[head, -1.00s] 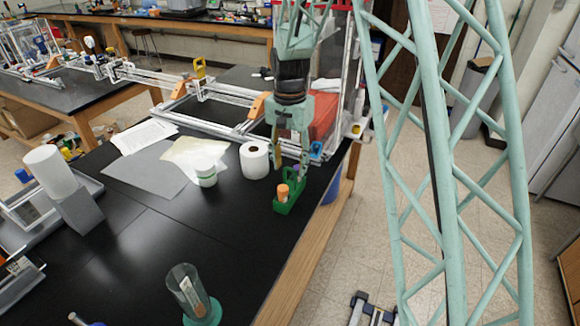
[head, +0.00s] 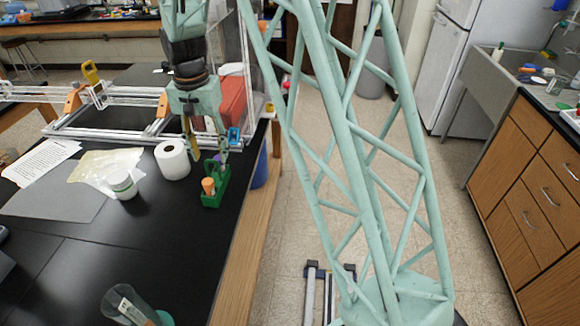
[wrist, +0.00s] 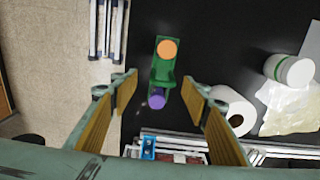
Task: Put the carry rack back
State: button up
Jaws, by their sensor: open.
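The carry rack (head: 212,200) is a small green holder standing upright near the right edge of the black bench. It holds an orange-capped tube (head: 208,186). In the wrist view the rack (wrist: 161,72) also shows a purple-capped tube (wrist: 157,102) at its end nearer my gripper. My gripper (head: 208,158) is open above the rack, its fingers pointing down. In the wrist view the fingers (wrist: 160,84) are spread to either side of the rack's near end, and nothing is between them in a grip. Whether a finger touches the rack cannot be told.
A white paper roll (head: 172,160) and a white lidded jar (head: 122,184) stand left of the rack. A silver extrusion frame (head: 110,128) and a red box (head: 232,100) lie behind. A clear cylinder (head: 126,304) stands at the front. The bench between is mostly clear.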

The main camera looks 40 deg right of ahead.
jog(key=s+r+n+t, duration=0.2)
jog(key=s+r+n, duration=0.2)
jog(key=s+r, duration=1.7)
jog(key=s+r+n, duration=0.2)
jog(key=s, duration=0.9)
jog(key=s+r+n+t, duration=0.1)
jog(key=s+r+n, duration=0.1)
jog(key=s, duration=1)
jog(key=shift+s+r+t, duration=0.25)
jog(key=shift+r+t, duration=0.05)
jog(key=shift+r, duration=0.5)
